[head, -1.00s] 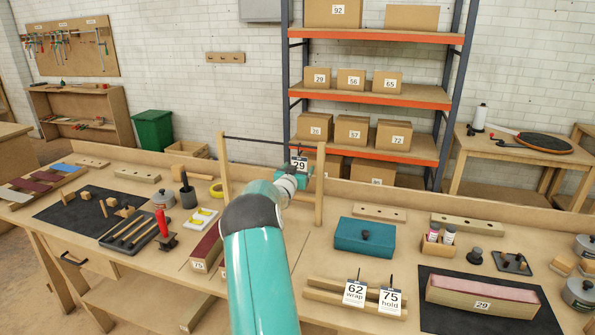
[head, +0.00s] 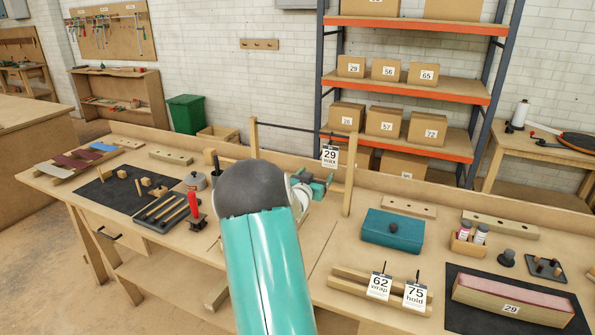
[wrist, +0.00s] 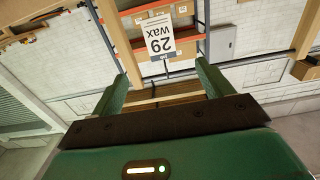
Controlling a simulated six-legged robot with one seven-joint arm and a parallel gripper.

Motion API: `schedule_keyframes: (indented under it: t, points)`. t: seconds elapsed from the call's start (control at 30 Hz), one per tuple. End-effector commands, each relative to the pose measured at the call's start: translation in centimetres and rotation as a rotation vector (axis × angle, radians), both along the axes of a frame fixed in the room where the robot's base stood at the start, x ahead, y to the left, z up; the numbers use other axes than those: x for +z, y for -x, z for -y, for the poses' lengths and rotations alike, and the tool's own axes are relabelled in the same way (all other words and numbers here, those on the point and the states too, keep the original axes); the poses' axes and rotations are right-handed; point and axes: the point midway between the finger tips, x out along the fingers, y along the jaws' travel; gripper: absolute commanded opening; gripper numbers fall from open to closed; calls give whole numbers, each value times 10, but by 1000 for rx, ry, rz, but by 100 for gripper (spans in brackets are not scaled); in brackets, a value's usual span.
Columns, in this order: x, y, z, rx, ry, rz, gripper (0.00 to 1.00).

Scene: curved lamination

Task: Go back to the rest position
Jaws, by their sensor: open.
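My gripper (head: 328,179) is at the end of my teal arm, over the back part of the workbench (head: 300,265). A white tag reading "29 wax" (head: 330,157) hangs from the wooden rack (head: 347,180), close by the gripper in the picture. The tag also shows upside down in the wrist view (wrist: 161,37), beyond the fingertips. I cannot tell how far the tag is from the fingers.
A teal box (head: 393,230) and tags "62 wrap" (head: 380,287) and "75 hold" (head: 415,296) are to the right. A red-handled tool (head: 194,205) and a dark mat (head: 105,194) are to the left. My arm hides the bench's middle.

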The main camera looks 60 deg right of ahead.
Motion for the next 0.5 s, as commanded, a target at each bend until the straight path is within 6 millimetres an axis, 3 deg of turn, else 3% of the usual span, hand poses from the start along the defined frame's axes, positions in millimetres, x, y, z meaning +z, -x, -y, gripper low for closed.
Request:
schedule_keyframes:
  t: [0.33, 0.43, 0.5]
  points:
    - [3, -4, -5, 11, -8, 4, 79]
    - [11, -22, -22, 65, -49, 16, 79]
    - [20, -43, -46, 134, -102, 27, 79]
